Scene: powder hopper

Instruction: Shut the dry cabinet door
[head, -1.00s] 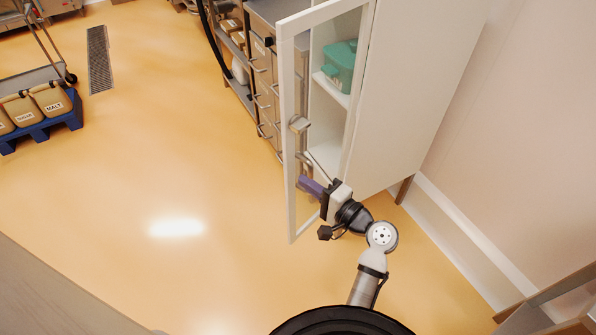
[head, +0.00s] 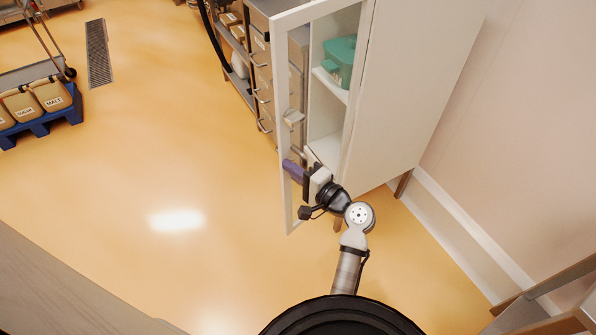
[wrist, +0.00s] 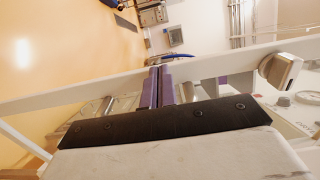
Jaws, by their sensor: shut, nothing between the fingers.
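The white dry cabinet (head: 415,95) stands right of centre in the head view. Its white-framed glass door (head: 281,95) stands open, swung out to the left. A grey handle block (head: 293,117) sits on the door's free upright; it also shows in the wrist view (wrist: 282,70). My gripper (head: 288,167) is shut and empty, its purple fingers at that upright below the handle. In the wrist view the fingers (wrist: 160,85) cross the white door frame (wrist: 75,92). I cannot tell whether they touch it.
A teal container (head: 341,58) sits on a shelf inside the cabinet. Steel drawers (head: 262,85) stand behind the door. The floor left of the door is clear. A wooden frame (head: 550,305) is at the lower right.

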